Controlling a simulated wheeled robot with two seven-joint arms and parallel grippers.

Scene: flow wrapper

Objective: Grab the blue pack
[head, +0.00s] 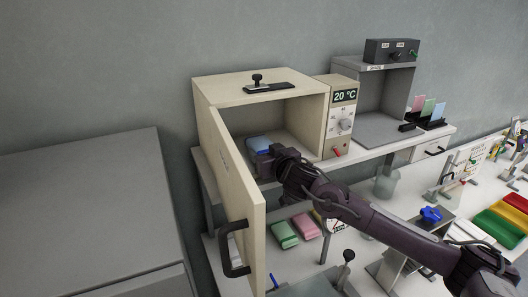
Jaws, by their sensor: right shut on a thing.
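The blue pack (259,143) is inside the cream cabinet (219,94), just behind its open door (231,172). My right gripper (268,155) reaches in through the cabinet's open front and is shut on the blue pack. The gripper hides the pack's lower right part, and its fingertips are hard to make out. I cannot tell whether the pack rests on the cabinet floor or is lifted. My left gripper is not in view.
The open door with its dark handle (234,252) stands left of my right arm. A green pack (284,234) and a pink pack (306,226) lie on the lower bench. A control panel (343,118) reads 20 °C. A grey open box (379,127) stands further right.

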